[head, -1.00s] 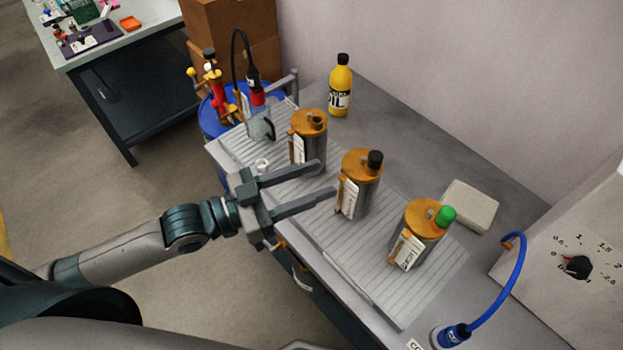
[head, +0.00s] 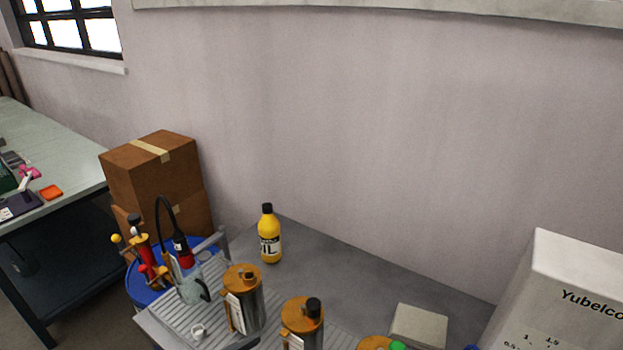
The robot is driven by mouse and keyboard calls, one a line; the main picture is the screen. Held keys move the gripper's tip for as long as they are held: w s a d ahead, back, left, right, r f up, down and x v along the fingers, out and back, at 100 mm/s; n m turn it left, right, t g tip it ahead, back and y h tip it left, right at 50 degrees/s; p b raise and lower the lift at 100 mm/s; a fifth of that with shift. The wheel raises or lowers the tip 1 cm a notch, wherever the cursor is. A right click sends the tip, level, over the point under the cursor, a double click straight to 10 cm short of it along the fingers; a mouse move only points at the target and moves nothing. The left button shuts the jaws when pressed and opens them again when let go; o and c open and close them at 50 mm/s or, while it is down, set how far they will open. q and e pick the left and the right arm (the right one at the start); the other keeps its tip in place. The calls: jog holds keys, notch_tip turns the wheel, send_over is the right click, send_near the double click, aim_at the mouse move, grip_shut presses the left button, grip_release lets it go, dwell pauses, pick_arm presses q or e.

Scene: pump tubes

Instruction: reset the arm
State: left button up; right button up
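The task names no object. Of my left gripper, only what looks like one grey fingertip (head: 243,342) shows at the bottom edge of the head view, just in front of the orange-topped canister (head: 243,296) on the left. The rest of that gripper and arm is below the picture, so its opening cannot be seen. My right gripper is not in view. A second canister (head: 302,321) with a black cap is cut off at the bottom. A third one, with a green cap (head: 397,346), shows only its top.
The canisters stand on a ribbed tray (head: 165,322) on the grey table (head: 335,262). A yellow oil bottle (head: 270,236), a pale block (head: 418,326) and a white machine (head: 570,295) stand behind and to the right. A blue drum (head: 140,291) and cardboard boxes (head: 155,175) are at left.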

pick_arm(q)
jog(key=s+a+f+n+g+y, duration=0.1)
jog(key=s+a+f+n+y, duration=0.2)
jog(key=f, duration=0.4)
jog(key=s+a+f+n+g+y, duration=0.1)
jog(key=s+a+f+y, duration=0.2)
jog(key=f+y, duration=0.25)
jog(key=s+a+f+n+g+y, duration=0.1)
jog(key=s+a+f+n+g, duration=0.1)
jog(key=s+a+f+g, duration=0.3)
jog(key=s+a+f+n+g+y, duration=0.1)
jog(key=s+f+y, duration=0.1)
jog(key=s, duration=0.5)
notch_tip(320, 180, down, 29)
jog(key=s+g, duration=0.1)
jog(key=s, duration=0.1)
jog(key=s+a+f+g, duration=0.1)
jog(key=s+a+f, duration=0.2)
jog(key=s+f, duration=1.4)
jog(key=shift+s+f, duration=0.15)
jog(key=shift+s, duration=0.2)
